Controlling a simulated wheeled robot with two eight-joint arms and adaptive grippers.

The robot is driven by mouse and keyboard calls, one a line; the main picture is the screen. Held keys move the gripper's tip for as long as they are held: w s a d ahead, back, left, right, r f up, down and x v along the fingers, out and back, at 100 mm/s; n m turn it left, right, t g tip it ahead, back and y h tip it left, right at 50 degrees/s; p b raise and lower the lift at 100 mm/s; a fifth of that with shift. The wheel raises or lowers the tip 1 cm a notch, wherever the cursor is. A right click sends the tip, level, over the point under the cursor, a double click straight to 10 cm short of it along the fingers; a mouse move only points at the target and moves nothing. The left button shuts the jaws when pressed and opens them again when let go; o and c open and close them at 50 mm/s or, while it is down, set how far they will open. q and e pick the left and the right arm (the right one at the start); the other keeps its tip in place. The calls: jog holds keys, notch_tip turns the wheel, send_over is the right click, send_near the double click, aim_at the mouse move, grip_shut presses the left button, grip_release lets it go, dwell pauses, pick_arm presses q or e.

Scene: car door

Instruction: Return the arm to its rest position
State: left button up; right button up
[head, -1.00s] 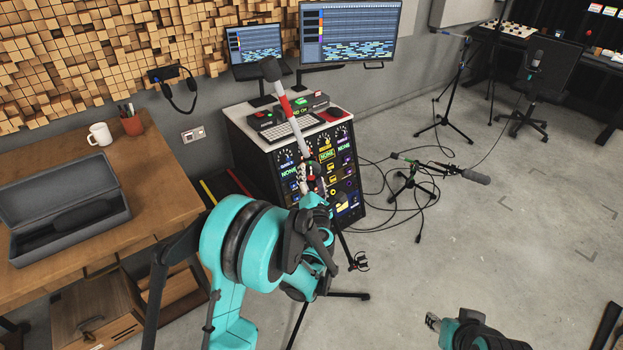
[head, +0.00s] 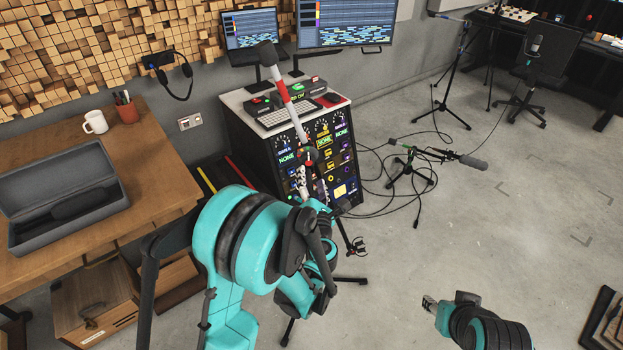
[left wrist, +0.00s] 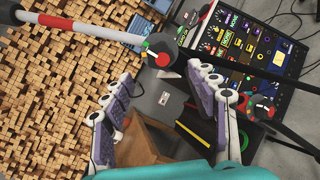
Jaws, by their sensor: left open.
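My left gripper (head: 308,182) is mostly hidden behind my teal left arm (head: 245,240) in the head view. In the left wrist view its purple-padded fingers (left wrist: 158,76) are spread apart with nothing between them. The red-and-white microphone boom (head: 285,92) rises beyond the gripper, with a dark microphone at its upper end. In the left wrist view the boom (left wrist: 95,32) crosses just past the fingertips, and its joint lies beyond the gap. I cannot tell how close the fingers are to it. My right gripper (head: 430,303) is low at the right over the floor; its jaw state is unclear.
An equipment rack (head: 335,165) stands behind the left gripper. A wooden desk (head: 160,190) with an open grey case (head: 115,195) and a white mug (head: 95,122) is at left. A low microphone stand (head: 408,170) and cables lie mid-floor. The right floor is mostly clear.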

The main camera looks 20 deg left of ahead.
pick_arm(q)
jog(key=s+d+r+m+h, duration=0.6)
jog(key=d+r+m+h, duration=0.4)
jog(key=m, duration=0.9)
jog(key=s+a+f+m+g+y, duration=0.1)
jog(key=s+a+f+m+g, duration=0.2)
jog(key=s, duration=0.4)
jog(key=s+a+f+m+g+y, duration=0.1)
jog(key=s+a+f+m+g, duration=0.2)
jog(key=s, duration=0.4)
jog(key=s+a+f+m+g+y, duration=0.1)
jog(key=s+a+f+m+g, duration=0.2)
jog(key=s+m, duration=0.3)
jog(key=shift+s+a+f+g+y, duration=0.3)
jog(key=shift+s+a+f, duration=0.45)
jog(key=shift+s, duration=0.25)
jog(key=shift+d, duration=0.1)
